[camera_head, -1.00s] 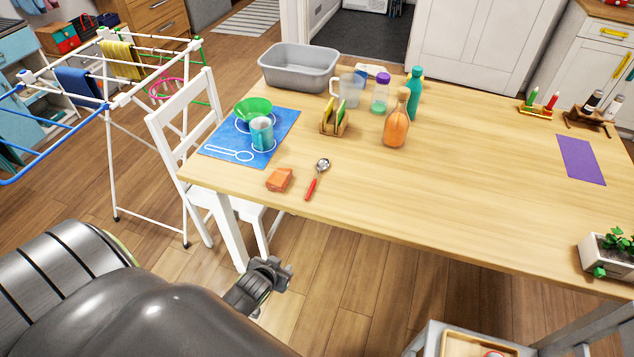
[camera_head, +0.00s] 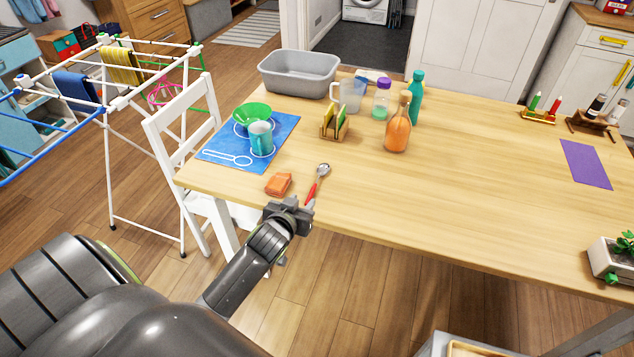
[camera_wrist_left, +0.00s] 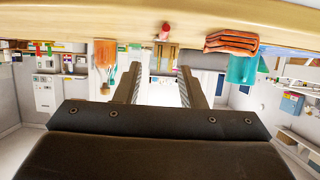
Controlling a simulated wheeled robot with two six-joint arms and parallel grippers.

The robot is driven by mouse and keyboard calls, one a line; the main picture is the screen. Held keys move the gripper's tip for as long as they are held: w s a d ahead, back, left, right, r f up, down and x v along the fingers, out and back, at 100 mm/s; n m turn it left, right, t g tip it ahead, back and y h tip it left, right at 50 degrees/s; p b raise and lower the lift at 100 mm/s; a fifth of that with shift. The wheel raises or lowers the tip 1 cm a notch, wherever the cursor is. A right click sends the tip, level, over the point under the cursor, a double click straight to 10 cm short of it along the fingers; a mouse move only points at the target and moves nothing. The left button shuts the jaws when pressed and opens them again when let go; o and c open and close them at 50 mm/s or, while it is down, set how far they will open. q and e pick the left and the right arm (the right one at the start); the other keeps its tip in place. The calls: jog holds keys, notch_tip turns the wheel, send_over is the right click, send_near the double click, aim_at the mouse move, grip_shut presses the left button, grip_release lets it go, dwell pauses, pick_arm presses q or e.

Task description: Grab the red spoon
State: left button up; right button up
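The red spoon (camera_head: 312,190), with a red handle and metal bowl, lies near the table's front edge, handle toward me. In the left wrist view, which looks upside down, a small red end (camera_wrist_left: 165,30), likely its handle, shows above the gap between the fingers. My left gripper (camera_head: 299,204) is at the front edge, just short of the handle and apart from it as far as I can see. Its two fingers (camera_wrist_left: 158,82) are spread with nothing between them. My right gripper is not in view.
A teal mug (camera_head: 261,138) and green bowl (camera_head: 252,114) stand on a blue mat (camera_head: 215,145). An orange bottle (camera_head: 397,130) stands farther back. The table right of the spoon is clear.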

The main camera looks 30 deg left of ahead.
pick_arm(q)
send_near(316, 181)
jog(key=x, duration=0.3)
jog(key=shift+d+f, duration=0.2)
jog(key=shift+d, duration=0.15)
jog(key=shift+a+x, duration=0.1)
jog(key=shift+x, duration=1.2)
jog(key=shift+a+x, duration=0.15)
jog(key=shift+x, duration=1.1)
jog(key=shift+r, duration=0.2)
jog(key=shift+c, duration=0.5)
grip_shut()
